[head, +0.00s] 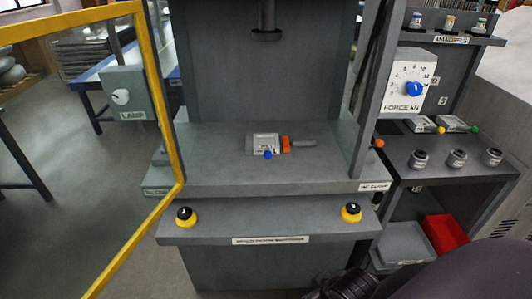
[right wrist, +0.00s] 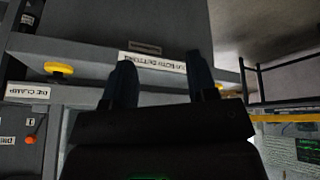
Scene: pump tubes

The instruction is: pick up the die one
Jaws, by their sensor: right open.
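A grey die block with a blue knob (head: 263,145) sits on the press bed, with an orange part and a grey rod beside it. Two similar grey blocks lie on the right-hand side unit, one with a yellow knob (head: 421,125) and one with a green knob (head: 455,124). Their labels are too small to read, so I cannot tell which is die one. My right gripper (right wrist: 160,68) is open and empty in the right wrist view, facing the press front with its button label. No die shows between its fingers. My left gripper is out of view.
The press bed (head: 215,177) has a front ledge with two yellow-and-black buttons (head: 186,216). A yellow guard frame (head: 165,95) stands at left. Several mandrels and cups (head: 457,158) sit on the side unit, above a red bin (head: 445,233) and a grey bin (head: 405,243).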

